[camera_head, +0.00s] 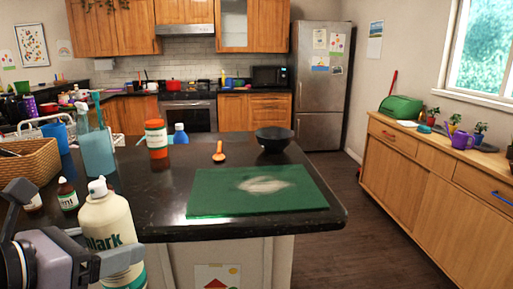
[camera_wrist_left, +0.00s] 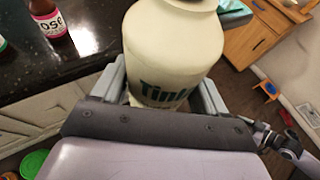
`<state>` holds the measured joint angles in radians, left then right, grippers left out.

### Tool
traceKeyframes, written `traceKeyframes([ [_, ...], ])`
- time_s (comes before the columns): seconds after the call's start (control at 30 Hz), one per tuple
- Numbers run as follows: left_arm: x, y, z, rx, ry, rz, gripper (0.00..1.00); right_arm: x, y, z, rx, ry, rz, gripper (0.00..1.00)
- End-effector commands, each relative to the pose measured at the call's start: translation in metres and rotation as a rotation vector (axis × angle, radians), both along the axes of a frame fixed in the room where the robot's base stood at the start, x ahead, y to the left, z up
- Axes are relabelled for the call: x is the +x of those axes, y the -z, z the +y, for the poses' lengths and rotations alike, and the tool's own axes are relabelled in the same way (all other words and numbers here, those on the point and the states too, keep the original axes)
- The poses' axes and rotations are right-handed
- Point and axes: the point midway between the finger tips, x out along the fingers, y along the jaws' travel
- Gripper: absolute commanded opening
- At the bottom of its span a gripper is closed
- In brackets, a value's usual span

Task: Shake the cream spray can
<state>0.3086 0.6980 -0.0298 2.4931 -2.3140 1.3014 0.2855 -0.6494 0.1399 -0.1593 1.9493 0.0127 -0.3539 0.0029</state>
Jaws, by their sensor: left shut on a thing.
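The cream spray can (camera_head: 106,218) is cream-coloured with a white nozzle and dark green lettering. It stands nearly upright in the lower left of the head view, in front of the counter's near edge. My left gripper (camera_head: 108,258) is shut around its body, one finger showing across its front. In the left wrist view the can (camera_wrist_left: 172,50) sits between the two fingers (camera_wrist_left: 165,95) and appears clear of the counter. Its lower end is hidden there by the gripper. My right gripper is not in view.
Open floor (camera_head: 385,230) lies right.

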Motion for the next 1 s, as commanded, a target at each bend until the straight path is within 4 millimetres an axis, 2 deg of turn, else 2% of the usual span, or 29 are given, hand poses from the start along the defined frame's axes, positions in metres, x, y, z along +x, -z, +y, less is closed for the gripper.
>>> traceKeyframes([
  [0.07,0.0,0.002,0.0,-0.002,0.001,0.004,0.23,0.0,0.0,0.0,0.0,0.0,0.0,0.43],
  [0.27,-0.001,0.05,-0.001,-0.005,0.001,0.013,0.23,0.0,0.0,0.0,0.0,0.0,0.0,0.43],
  [0.5,-0.001,0.126,0.0,-0.002,0.0,0.014,0.23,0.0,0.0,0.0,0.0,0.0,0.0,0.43],
  [0.57,-0.001,0.132,0.0,-0.002,0.0,0.005,0.23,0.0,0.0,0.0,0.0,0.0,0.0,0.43],
  [0.63,0.001,0.118,-0.001,-0.002,0.002,-0.011,0.23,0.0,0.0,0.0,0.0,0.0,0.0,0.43],
  [0.7,0.001,0.09,-0.001,-0.002,0.003,-0.019,0.23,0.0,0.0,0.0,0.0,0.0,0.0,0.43],
  [0.8,0.001,0.061,-0.001,0.001,0.003,-0.016,0.23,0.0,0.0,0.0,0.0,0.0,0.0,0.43],
  [1.0,0.001,0.012,0.0,0.002,0.001,-0.012,0.23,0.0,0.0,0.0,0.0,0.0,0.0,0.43],
])
